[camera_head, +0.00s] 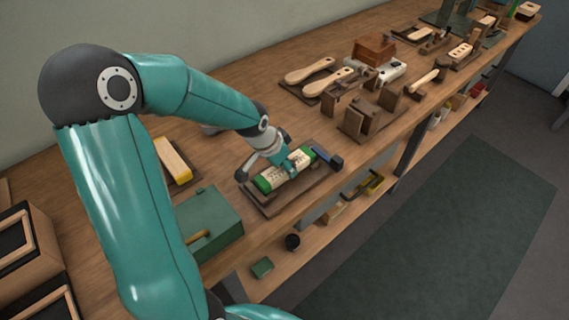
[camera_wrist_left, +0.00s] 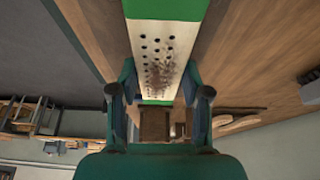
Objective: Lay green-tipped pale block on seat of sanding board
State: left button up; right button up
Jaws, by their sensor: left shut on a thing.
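The green-tipped pale block (camera_head: 293,173) is over the dark wooden sanding board (camera_head: 262,207) on the near part of the bench. In the head view I cannot tell whether it rests on the seat or hangs just above it. My left gripper (camera_head: 285,166) is shut on the block from above, around its middle. In the left wrist view the block (camera_wrist_left: 160,45) shows rows of dark holes and a brown patch between the fingers of my left gripper (camera_wrist_left: 160,97). The board's seat under the block is mostly hidden. My right gripper is not in view.
A green box (camera_head: 208,222) stands left of the board. A yellow-and-white block (camera_head: 174,160) lies on a dark plate behind it. A dark blue clamp-like part (camera_head: 325,157) sits at the board's right end. Wooden brushes (camera_head: 309,70) and blocks (camera_head: 358,121) crowd the bench farther right.

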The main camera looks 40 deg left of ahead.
pick_arm(q)
jog(key=shift+f+b, duration=0.4)
dwell(0.7)
jog(key=o, duration=1.7)
jog(key=shift+o, duration=0.2)
jog(key=shift+p+v, duration=2.75)
jog(key=shift+v, duration=1.3)
